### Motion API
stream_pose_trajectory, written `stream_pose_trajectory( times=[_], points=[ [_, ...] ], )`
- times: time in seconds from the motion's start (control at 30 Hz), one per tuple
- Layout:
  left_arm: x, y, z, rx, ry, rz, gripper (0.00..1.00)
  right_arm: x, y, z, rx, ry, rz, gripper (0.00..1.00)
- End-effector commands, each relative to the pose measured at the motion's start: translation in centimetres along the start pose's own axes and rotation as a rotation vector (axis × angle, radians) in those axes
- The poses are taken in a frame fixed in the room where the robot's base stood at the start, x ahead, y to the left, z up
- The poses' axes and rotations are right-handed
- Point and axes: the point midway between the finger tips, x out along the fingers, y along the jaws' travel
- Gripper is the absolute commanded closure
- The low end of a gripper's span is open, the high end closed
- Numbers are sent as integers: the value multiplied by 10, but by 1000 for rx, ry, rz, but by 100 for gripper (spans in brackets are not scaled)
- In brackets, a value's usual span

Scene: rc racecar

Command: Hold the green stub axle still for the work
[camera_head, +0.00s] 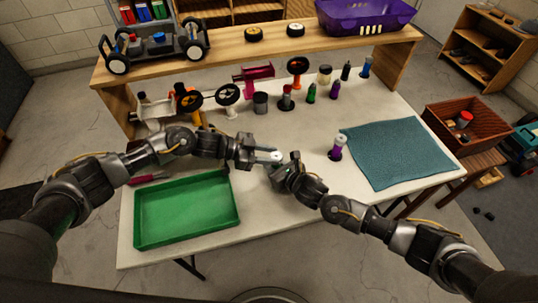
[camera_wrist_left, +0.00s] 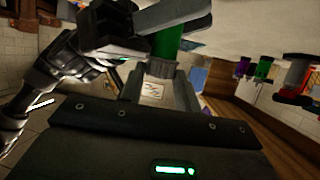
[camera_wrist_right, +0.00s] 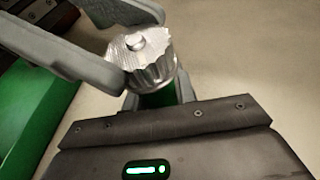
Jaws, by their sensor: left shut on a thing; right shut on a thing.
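The green stub axle shows as a green cylinder in the left wrist view (camera_wrist_left: 166,42) and as a strip of green in the right wrist view (camera_wrist_right: 158,99).
A green tray (camera_head: 143,237) lies at the table's front left and a teal mat (camera_head: 397,154) at the right. A purple-based bottle (camera_head: 336,152) stands near the mat. Several bottles and wheeled parts line the back, below a wooden shelf (camera_head: 225,48).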

Motion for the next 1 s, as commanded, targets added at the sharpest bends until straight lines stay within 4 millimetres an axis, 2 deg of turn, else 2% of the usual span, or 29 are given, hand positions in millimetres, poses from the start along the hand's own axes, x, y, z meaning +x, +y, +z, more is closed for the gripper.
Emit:
stream_pose_trajectory(
  times=[0.5,1.0],
  points=[
    [6,-7,1,155,-3,394,90,0,2,1,-1,-2,4,97],
    [8,-16,1,245,6,593,90,0,4,2,-1,-4,7,97]
  ],
)
